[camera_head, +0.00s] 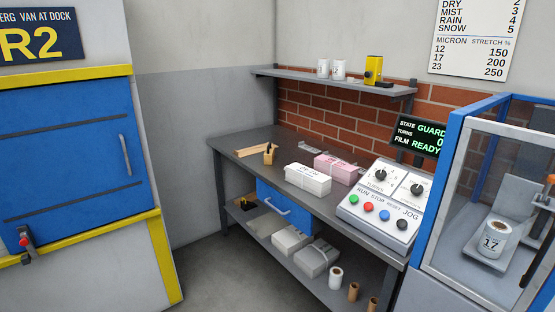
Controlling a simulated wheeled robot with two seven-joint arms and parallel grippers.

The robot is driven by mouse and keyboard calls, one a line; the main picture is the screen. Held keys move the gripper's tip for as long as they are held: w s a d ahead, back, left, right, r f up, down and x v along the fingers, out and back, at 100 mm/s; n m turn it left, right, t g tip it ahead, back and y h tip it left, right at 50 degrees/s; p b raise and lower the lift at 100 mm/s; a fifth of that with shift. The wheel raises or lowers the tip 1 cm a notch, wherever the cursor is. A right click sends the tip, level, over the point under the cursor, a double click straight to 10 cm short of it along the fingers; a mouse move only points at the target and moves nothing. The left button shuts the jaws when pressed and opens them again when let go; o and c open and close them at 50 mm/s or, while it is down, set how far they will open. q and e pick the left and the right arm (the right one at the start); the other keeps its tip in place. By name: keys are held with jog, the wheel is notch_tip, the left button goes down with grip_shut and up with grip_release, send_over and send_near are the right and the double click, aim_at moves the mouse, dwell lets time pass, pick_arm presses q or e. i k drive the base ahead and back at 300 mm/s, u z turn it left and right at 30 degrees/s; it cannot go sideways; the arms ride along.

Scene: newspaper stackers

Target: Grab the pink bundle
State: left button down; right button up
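The pink bundle (337,168) lies on the grey workbench (243,150), towards its back. It is a low block with a small label or band on top. A white bundle (308,179) lies just in front of it and to its left, and hides part of its lower side. Neither of my grippers shows in the head view, so I cannot see their state.
A control panel (381,206) with knobs and coloured buttons stands right of the bundles. A glass-sided blue cabinet (441,192) stands further right. A wooden block (269,155) sits at the bench's left. A shelf (300,76) hangs above.

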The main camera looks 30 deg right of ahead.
aim_at(346, 175)
jog(key=i, duration=2.35)
jog(key=z, duration=0.9)
